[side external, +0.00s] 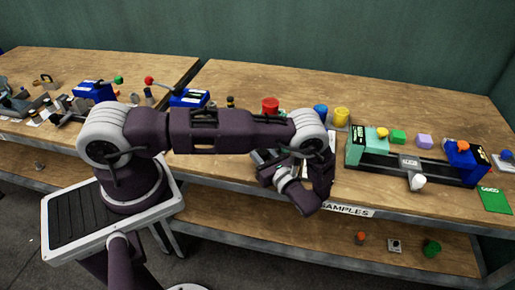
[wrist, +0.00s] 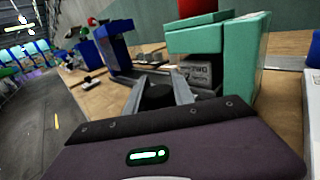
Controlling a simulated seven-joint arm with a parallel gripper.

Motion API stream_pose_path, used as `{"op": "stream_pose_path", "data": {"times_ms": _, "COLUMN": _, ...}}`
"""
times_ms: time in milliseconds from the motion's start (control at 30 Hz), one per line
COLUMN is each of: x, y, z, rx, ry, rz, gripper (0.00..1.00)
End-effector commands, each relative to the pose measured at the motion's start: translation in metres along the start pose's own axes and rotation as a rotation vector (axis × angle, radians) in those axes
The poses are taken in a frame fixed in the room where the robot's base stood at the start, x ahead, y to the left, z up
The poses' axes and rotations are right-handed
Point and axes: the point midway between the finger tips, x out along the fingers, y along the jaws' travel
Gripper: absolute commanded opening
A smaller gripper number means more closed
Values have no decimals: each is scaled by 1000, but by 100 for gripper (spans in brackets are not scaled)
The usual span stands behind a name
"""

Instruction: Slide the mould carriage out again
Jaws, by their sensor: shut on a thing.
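The mould carriage (wrist: 199,73) is a grey block with markings in the wrist view, under the overhanging teal head of a press (wrist: 212,38). My gripper (wrist: 158,92) is shut on a dark round knob (wrist: 158,95), its two grey fingers on either side of it. The knob is in front of the carriage; their join is hidden. A blue end block (wrist: 112,45) stands to the left, apart from the carriage. In the side view my wrist and gripper (side external: 297,188) hang at the table's front edge and hide most of this press.
A second press with a teal head (side external: 368,145), a grey carriage (side external: 409,163) and a blue end block (side external: 463,160) stands to the right. A red cylinder (side external: 270,106) and a yellow cylinder (side external: 341,117) stand behind my gripper. A lower shelf (side external: 330,235) runs below the front edge.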

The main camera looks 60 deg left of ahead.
Motion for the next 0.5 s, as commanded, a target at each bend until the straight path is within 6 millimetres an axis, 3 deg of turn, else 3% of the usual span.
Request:
{"op": "stream_pose_path", "data": {"times_ms": 367, "x": 0, "y": 0, "z": 0, "rx": -1, "ry": 1, "rz": -1, "gripper": 0}}
{"op": "stream_pose_path", "data": {"times_ms": 500, "x": 12, "y": 12, "z": 0, "rx": 3, "ry": -1, "rz": -3, "gripper": 0}}
